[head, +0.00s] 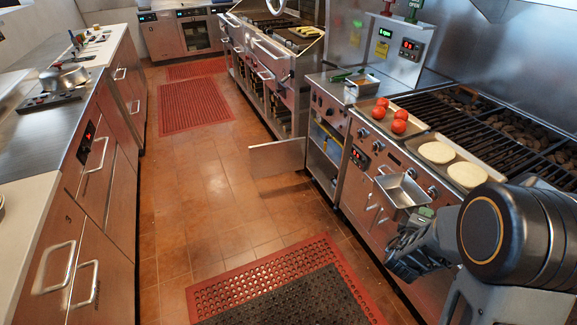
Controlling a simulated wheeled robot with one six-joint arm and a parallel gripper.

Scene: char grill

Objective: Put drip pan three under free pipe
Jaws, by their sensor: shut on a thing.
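A small square metal pan (402,190), open at the top and seemingly empty, is in front of the grill's control panel at the right. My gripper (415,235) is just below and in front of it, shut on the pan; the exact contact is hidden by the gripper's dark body. I cannot read a number on the pan. I cannot make out a free pipe, and the lower front of the grill is partly hidden behind my arm.
The grill (470,110) carries a tray of red tomatoes (391,118) and a tray with two pale flat rounds (452,165). A cabinet door (277,158) stands open into the aisle. The tiled floor (215,195) is clear, with red mats (270,285). Counters line the left.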

